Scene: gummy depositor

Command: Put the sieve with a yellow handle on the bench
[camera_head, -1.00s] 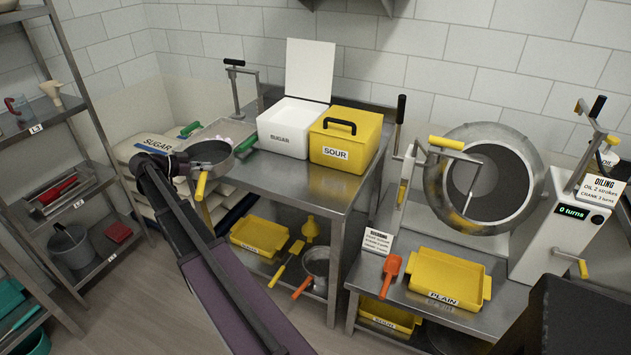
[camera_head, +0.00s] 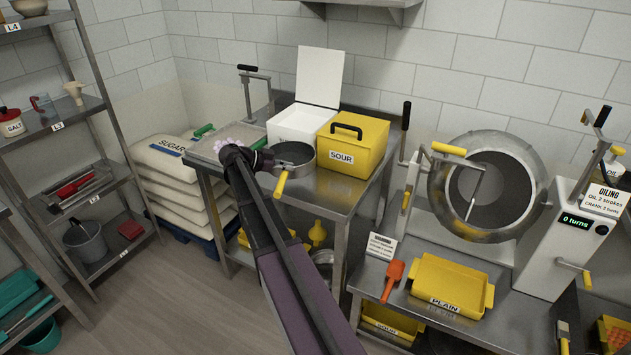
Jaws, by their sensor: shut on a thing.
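The sieve (camera_head: 293,154) is a round, dark grey pan with a yellow handle (camera_head: 281,184) pointing toward the camera. My gripper (camera_head: 264,161) is shut on it at its left side; the dark fingers are small and partly hidden behind my arm. The sieve shows level in front of the white sugar bin (camera_head: 297,124), over the steel bench (camera_head: 336,191). I cannot tell whether its underside touches the bench top.
The yellow SOUR bin (camera_head: 347,147) stands close to the sieve's right. A green handle (camera_head: 259,143) lies behind my gripper. A clamp post (camera_head: 247,92) stands at the bench's back left. Bare bench top shows in front of the SOUR bin.

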